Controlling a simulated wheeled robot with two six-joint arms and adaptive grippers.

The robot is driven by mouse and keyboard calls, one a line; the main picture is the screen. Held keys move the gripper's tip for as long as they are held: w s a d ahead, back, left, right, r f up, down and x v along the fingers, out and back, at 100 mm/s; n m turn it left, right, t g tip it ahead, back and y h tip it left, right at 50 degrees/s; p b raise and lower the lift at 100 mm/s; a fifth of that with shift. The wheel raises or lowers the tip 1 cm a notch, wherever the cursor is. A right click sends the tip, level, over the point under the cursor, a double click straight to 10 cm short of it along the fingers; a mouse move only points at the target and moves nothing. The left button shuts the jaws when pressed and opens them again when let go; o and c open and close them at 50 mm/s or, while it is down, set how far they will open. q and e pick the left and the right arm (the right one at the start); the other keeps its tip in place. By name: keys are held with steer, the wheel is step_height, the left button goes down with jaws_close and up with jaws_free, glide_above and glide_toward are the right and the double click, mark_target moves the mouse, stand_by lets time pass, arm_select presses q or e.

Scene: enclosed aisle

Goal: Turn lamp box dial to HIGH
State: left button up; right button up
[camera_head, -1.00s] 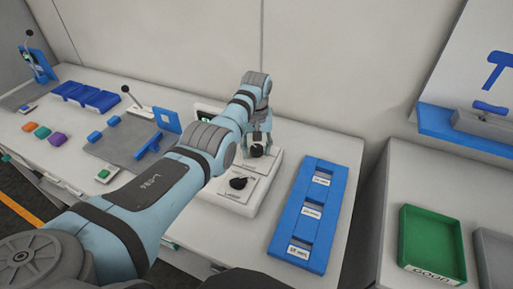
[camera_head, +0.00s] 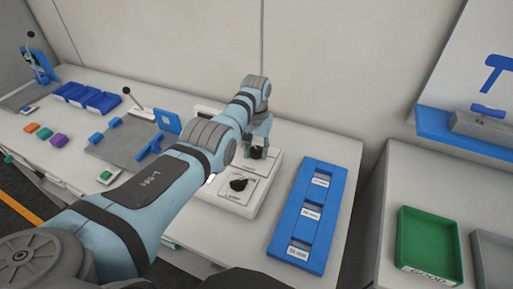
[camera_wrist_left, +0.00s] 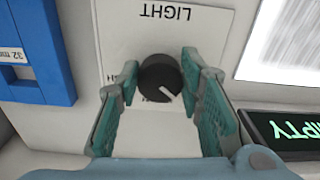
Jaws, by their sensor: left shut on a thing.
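A black round dial (camera_wrist_left: 158,78) with a white pointer line stands on a white plate marked LIGHT, which reads upside down in the left wrist view. Its pointer aims toward the lower right there. My left gripper (camera_wrist_left: 160,68) is shut on this dial, one finger on each side. In the head view my left gripper (camera_head: 259,150) is down at the rear of the white box (camera_head: 232,205) and mostly covers that dial. A second black dial (camera_head: 239,184) sits nearer on the same box, uncovered. Smaller lettering beside the gripped dial is partly hidden by the fingers.
A blue slotted holder (camera_head: 276,247) with labels lies right of the box. A dark display with green letters (camera_wrist_left: 292,128) and a bright white panel (camera_wrist_left: 285,45) are close to the fingers. A green tray (camera_head: 428,247) stands on the right bench.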

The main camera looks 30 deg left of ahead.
mark_target(256, 149)
arm_select(q)
steer(key=m, duration=0.5)
steer(key=shift+a, duration=0.15)
steer(key=m, duration=0.6)
steer(key=shift+w+m, duration=0.15)
steer(key=shift+m, duration=0.25)
steer(key=m+b, duration=0.1)
steer(key=m, duration=0.5)
steer(key=shift+w+a+f, duration=0.1)
steer(key=m+b, duration=0.1)
steer(key=m, duration=0.5)
steer(key=shift+f, duration=0.1)
steer(key=o, duration=1.2)
steer(key=shift+c, duration=0.2)
steer(key=shift+w, duration=0.1)
steer(key=shift+r, duration=0.2)
step_height(256, 149, up, 12)
